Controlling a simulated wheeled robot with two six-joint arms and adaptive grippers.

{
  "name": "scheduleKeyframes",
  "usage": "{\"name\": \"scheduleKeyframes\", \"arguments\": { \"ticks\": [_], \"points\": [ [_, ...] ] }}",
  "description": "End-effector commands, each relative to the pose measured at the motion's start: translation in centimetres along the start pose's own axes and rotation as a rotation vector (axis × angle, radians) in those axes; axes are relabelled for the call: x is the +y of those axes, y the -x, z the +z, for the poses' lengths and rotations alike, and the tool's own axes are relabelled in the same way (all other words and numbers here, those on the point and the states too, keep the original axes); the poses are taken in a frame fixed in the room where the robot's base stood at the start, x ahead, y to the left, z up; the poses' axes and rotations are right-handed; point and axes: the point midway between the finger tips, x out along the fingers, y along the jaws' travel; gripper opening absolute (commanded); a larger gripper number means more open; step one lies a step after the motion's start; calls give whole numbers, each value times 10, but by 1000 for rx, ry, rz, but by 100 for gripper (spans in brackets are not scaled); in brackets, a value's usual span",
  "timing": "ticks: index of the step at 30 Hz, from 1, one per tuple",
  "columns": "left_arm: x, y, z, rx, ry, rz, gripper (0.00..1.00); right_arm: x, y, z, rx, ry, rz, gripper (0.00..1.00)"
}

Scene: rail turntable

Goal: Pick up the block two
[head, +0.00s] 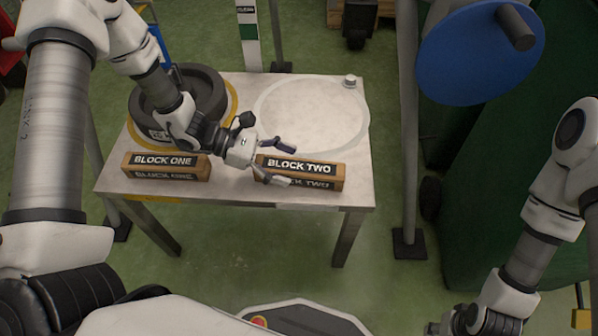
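Block two (310,174), a long brown block with a black "BLOCK TWO" label, lies near the front edge of the table, right of centre. My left gripper (289,165) is open at its left part, one finger toward the far side and one toward the near side. I cannot tell whether the fingers touch the block or are just above it. Block one (166,167), a similar labelled block, lies to the left on the same table. My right gripper (436,328) is at the bottom edge, low and away from the table, mostly cut off.
The pale table (225,192) also holds a dark round wheel-like part (205,85) at the back left and a small metal knob (350,81) at the back right. A drawn circle there is empty. A grey post (408,150) and a blue disc (470,60) stand to the right.

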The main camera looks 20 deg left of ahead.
Motion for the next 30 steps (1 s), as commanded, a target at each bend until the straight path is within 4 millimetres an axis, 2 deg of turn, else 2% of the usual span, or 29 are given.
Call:
{"name": "scheduleKeyframes", "arguments": {
  "ticks": [1,3,6,17,26,30],
  "points": [
    [0,0,0,0,0,0,58,0,0,0,0,0,0,40],
    [0,0,0,0,0,0,33,0,0,0,0,0,0,40],
    [0,0,0,1,0,0,2,0,0,0,0,0,0,40],
    [0,2,3,1,-1,-1,2,0,2,0,0,0,0,40],
    [0,15,35,-2,-2,0,2,0,17,0,0,0,0,40],
    [-22,23,34,-3,5,1,2,0,21,0,0,0,0,40]
  ]
}}
